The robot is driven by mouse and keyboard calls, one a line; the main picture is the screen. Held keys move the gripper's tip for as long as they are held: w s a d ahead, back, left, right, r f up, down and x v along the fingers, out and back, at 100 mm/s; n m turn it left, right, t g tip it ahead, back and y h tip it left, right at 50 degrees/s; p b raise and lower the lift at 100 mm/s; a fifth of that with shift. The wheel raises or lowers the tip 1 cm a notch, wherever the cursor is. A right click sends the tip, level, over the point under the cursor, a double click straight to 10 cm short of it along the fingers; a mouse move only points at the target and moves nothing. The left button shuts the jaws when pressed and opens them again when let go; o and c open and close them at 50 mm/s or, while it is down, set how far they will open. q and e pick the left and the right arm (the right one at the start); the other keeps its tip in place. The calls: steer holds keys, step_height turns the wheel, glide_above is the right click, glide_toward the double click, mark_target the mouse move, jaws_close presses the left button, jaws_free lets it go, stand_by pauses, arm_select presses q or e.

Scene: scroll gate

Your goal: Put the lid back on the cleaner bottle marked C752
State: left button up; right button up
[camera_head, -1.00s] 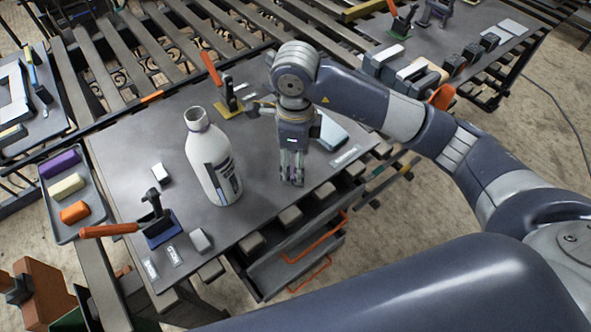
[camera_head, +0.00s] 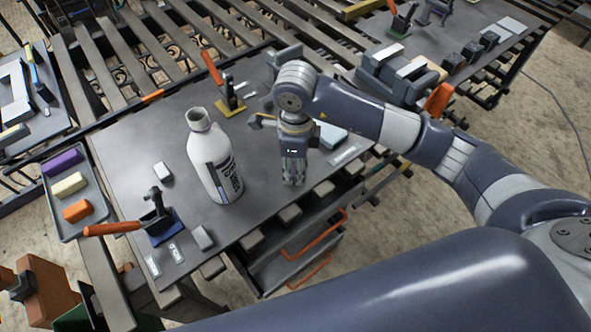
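A white cleaner bottle (camera_head: 215,165) stands upright on the dark grey worktop (camera_head: 130,185), left of my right gripper. Its neck is open at the top, with no lid on it. A dark label is on its right side, but I cannot read its marking. My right gripper (camera_head: 293,180) points down near the worktop's front right edge, to the right of the bottle and apart from it. Its fingers are seen from above and appear close together; whether they hold anything cannot be told. I cannot make out the lid. My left gripper is not in view.
A red-handled clamp (camera_head: 225,95) stands behind the bottle, and an orange-handled clamp (camera_head: 158,217) stands at front left. A tray (camera_head: 65,225) with coloured blocks is at far left. Small grey blocks lie on the worktop. An orange-handled drawer (camera_head: 300,255) is below.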

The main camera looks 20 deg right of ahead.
mark_target(295, 171)
steer(key=shift+r+b, duration=0.45)
steer(key=shift+r, duration=0.4)
steer(key=shift+a+r+b, duration=0.1)
steer(key=shift+r+b, duration=0.3)
steer(key=shift+r, duration=0.55)
steer(key=s+a+b, duration=0.1)
steer(key=s+a, duration=0.2)
steer(key=a, duration=0.1)
steer(key=s+a+r+b, duration=0.1)
steer(key=s+a, duration=0.3)
steer(key=s+a+b, duration=0.1)
steer(key=s+a, duration=0.2)
steer(key=a, duration=0.1)
steer(key=shift+s+r, duration=0.2)
steer(key=shift+s, duration=0.1)
steer(key=shift+d, duration=0.1)
